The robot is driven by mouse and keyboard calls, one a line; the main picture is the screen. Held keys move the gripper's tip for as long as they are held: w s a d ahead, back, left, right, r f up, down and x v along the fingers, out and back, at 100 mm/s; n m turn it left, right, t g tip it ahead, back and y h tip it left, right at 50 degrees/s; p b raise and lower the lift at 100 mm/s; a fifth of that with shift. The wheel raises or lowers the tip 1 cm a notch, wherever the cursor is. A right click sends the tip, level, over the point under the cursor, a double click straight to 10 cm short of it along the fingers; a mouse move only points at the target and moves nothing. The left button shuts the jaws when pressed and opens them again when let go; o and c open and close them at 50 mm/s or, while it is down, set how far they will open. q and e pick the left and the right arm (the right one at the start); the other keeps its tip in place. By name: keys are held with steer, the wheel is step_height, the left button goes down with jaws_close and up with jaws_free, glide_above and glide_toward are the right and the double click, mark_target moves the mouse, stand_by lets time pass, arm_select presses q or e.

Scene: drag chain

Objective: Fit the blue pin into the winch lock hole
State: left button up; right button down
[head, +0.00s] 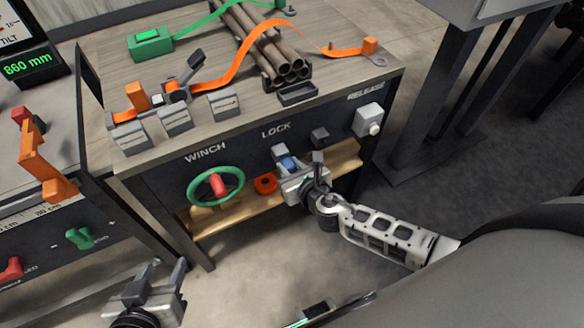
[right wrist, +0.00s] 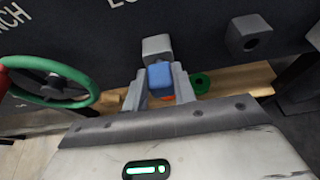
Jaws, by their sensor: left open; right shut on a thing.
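The blue pin (head: 289,164) is at the front panel of the workbench, below the LOCK label. My right gripper (head: 292,172) is shut on it; in the right wrist view the blue pin (right wrist: 160,75) shows between both fingers. A light grey block (right wrist: 157,47) sits right behind the pin; I cannot tell whether the pin touches or enters it. A dark block with a hole (right wrist: 248,32) is on the panel to the right; it also shows in the head view (head: 320,135). My left gripper (head: 160,274) is open and empty, low at the front left.
An orange ring (head: 265,184) lies on the wooden shelf (head: 235,215). A white release button (head: 369,119) is at the panel's right. Pipes and straps (head: 265,45) lie on top.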

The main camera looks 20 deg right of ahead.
steer(key=shift+w, duration=0.4)
steer(key=c, duration=1.1)
jaws_free()
steer(key=shift+o, duration=0.2)
steer(key=p+v, duration=0.2)
steer(key=v, duration=1.4)
